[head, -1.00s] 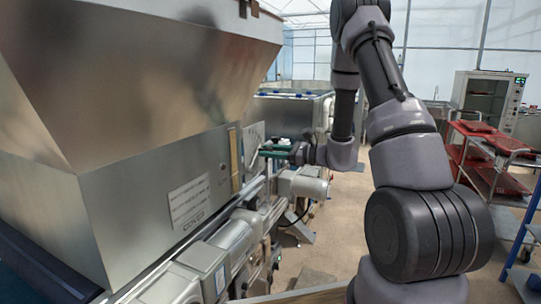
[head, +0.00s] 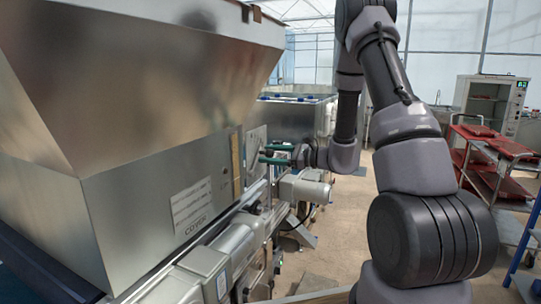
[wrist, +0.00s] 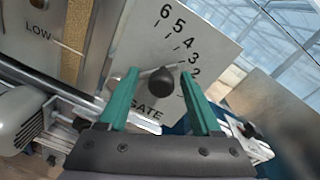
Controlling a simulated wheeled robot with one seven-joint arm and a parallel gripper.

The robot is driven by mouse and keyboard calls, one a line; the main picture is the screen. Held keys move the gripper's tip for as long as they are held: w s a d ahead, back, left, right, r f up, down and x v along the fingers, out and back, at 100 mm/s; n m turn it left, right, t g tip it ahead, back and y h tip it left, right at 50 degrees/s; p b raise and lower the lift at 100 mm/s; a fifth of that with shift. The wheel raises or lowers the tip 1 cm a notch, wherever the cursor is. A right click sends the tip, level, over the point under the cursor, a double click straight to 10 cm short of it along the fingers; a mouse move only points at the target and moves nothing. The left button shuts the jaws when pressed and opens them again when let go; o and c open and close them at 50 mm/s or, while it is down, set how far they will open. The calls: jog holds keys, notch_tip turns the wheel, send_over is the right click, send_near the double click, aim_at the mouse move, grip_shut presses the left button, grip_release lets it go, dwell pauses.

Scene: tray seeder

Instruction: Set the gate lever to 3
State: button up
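The gate plate (wrist: 150,50) carries a scale of numbers from 6 down past 2 and the word GATE, in the wrist view. The lever has a round black knob (wrist: 161,81). Its thin rod (wrist: 181,67) shows behind the knob, and the rod's right end lies near the 3. My gripper (wrist: 160,74) is open, with one teal finger on each side of the knob and a visible gap to both. In the head view my gripper (head: 266,154) is at the plate (head: 254,146) on the machine's right end, and the knob cannot be made out.
The large metal hopper (head: 150,190) fills the left of the head view. A rail and motor housings (head: 303,188) lie below the plate. A red trolley (head: 482,150) and a cabinet (head: 490,100) stand far right. The floor between is clear.

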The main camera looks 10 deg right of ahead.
jog(key=v, duration=1)
jog(key=shift+s+d, duration=0.2)
jog(key=shift+d, duration=0.1)
jog(key=shift+r, duration=0.1)
jog(key=s+a+r+n+g+h, duration=0.2)
jog(key=s+a+r+n+g, duration=0.25)
jog(key=s, duration=0.25)
jog(key=s+a+r+n+g+h, duration=0.2)
jog(key=s+a+r+n+g, duration=0.2)
jog(key=s+n, duration=0.3)
jog(key=s+d+r+n+t+h, duration=0.4)
jog(key=s+d+r+t+h, duration=0.2)
jog(key=s+r+h, duration=0.2)
jog(key=shift+s+d+r+h, duration=0.2)
jog(key=shift+d+r+h, duration=0.2)
jog(key=shift+r+h, duration=0.1)
